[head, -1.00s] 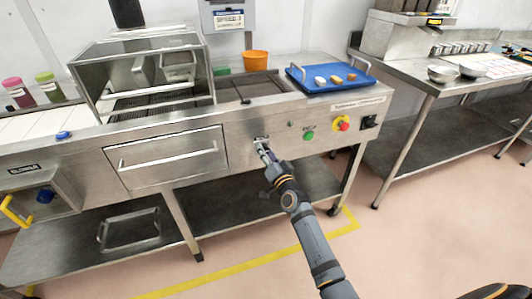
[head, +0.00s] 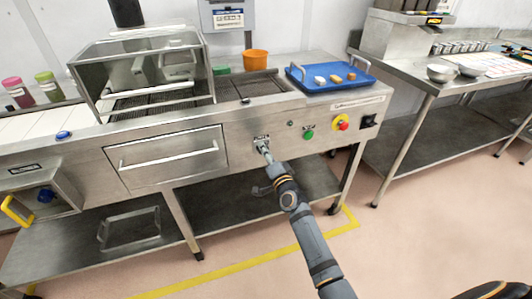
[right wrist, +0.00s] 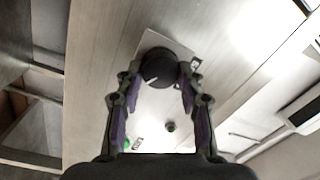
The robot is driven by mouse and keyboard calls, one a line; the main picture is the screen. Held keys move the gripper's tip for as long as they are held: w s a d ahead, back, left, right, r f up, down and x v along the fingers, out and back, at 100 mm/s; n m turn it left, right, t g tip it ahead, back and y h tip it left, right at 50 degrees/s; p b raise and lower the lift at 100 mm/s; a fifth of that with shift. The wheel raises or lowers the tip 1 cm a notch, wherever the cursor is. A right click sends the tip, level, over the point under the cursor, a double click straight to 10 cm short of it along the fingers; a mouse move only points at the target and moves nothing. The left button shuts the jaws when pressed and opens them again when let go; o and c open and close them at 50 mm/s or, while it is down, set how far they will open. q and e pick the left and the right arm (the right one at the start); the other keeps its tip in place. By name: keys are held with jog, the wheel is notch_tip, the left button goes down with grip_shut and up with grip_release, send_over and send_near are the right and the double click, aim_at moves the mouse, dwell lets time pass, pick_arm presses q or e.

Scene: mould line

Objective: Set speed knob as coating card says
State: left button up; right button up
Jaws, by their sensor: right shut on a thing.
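The speed knob (right wrist: 158,68) is dark and round with a pale pointer line, on a light plate on the machine's front, in the right wrist view. My right gripper (right wrist: 161,72) has one finger on each side of it and is shut on it. In the head view my right gripper (head: 264,148) reaches the front panel, and its fingers mostly hide the knob. A card or sign (head: 228,18) hangs on the wall behind the machine; it is cut off at the top, and I cannot read its setting for sure. My left gripper is not in view.
Right of the knob are a green button (head: 308,134) and a red-and-yellow stop button (head: 341,123). A blue tray (head: 333,84) with several small pieces and an orange tub (head: 255,60) stand on top. A drawer handle (head: 170,154) lies to the left.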

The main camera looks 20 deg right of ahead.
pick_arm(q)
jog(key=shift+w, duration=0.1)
pick_arm(e)
jog(key=o, duration=0.9)
jog(key=shift+o, duration=1.3)
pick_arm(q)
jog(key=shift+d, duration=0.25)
pick_arm(e)
jog(key=s, duration=1.2)
jog(key=shift+d+f, duration=0.3)
jog(key=shift+d, duration=0.1)
jog(key=shift+f, duration=0.1)
